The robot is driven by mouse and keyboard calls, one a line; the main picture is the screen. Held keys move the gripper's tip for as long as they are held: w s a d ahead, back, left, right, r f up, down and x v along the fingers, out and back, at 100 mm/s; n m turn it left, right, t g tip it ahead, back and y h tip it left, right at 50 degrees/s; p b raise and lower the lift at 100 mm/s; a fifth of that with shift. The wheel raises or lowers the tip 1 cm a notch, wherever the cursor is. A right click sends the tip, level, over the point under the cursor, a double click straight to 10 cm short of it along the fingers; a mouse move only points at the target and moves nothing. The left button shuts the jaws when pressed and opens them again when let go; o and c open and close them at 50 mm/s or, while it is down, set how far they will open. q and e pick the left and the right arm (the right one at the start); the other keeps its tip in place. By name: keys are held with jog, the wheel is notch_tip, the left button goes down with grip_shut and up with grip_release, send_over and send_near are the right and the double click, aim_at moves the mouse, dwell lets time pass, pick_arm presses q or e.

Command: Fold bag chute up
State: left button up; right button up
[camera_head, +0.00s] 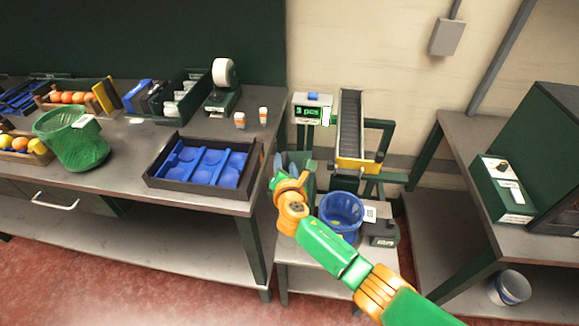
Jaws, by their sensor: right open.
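A long dark chute (350,115) with a yellow lower end (357,165) stands on a green frame right of centre. It slopes down toward me, and its lower end is above and behind a blue mesh basket (341,212). I cannot tell for sure whether this is the bag chute. My right gripper (278,181) is open, left of the basket and in front of a dark green holder with blue-grey pieces (296,162). Its fingertips are small and partly hidden by my orange wrist, and I see nothing held. My left gripper is out of view.
A counter display (309,115) reads "3 pcs" left of the chute. A small dark device (382,232) stands right of the basket. A table on the left holds a black tray with blue insert (152,181) and a green basket (75,147). A bucket (510,287) stands low right.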

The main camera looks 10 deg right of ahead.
jog(key=v, duration=0.2)
jog(key=p+v, duration=0.1)
jog(key=v, duration=0.3)
jog(key=shift+s+a+r, duration=0.1)
jog(key=shift+s+a, duration=0.05)
jog(key=shift+a, duration=0.25)
jog(key=shift+s+d+r, duration=0.15)
jog(key=shift+s, duration=0.2)
jog(key=shift+w+d+f, duration=0.2)
jog(key=shift+w+d, duration=0.1)
jog(key=shift+w, duration=0.05)
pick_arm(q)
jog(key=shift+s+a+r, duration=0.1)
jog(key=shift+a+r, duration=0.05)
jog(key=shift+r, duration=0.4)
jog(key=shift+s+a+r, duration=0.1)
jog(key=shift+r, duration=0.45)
pick_arm(e)
jog(key=shift+s+r, duration=0.1)
jog(key=shift+s, duration=0.05)
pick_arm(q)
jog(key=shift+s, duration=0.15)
